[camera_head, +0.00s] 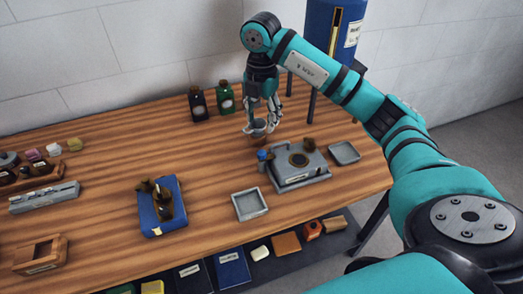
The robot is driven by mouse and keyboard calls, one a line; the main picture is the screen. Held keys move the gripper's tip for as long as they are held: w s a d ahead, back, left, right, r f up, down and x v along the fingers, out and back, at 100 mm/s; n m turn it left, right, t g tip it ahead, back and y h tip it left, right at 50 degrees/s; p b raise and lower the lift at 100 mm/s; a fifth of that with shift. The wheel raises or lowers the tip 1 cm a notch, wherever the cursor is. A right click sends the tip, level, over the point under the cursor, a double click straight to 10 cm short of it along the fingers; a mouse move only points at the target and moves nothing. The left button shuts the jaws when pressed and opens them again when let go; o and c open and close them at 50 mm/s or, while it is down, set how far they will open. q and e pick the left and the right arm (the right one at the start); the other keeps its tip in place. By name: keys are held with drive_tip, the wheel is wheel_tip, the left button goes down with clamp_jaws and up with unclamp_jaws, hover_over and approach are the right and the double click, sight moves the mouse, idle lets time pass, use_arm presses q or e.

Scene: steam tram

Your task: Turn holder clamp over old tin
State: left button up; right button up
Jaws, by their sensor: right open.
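My right gripper (264,122) is open above the back of the wooden table, pointing down. A small grey round piece (258,129) shows at its fingertips; I cannot tell whether they touch it. To the front right of the gripper lies a grey square fixture (318,173) with a dark ring on top and a blue knob (262,155) at its left. A blue block (174,188) with a dark brown clamp-like piece (163,200) on it stands left of centre. I cannot tell for certain which piece is the holder clamp or the old tin. My left gripper is out of view.
Two shallow grey trays (250,214) (344,153) lie near the fixture. A black bottle (198,105) and a green bottle (225,100) stand left of the gripper. Racks and a wooden box (40,256) fill the left side. A blue tank (335,28) stands behind.

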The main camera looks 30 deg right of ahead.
sight(262, 153)
wheel_tip(262, 153, down, 13)
drive_tip(key=shift+r+p, duration=0.15)
drive_tip(key=shift+p, duration=1.05)
clamp_jaws()
drive_tip(key=shift+n+b, duration=0.5)
unclamp_jaws()
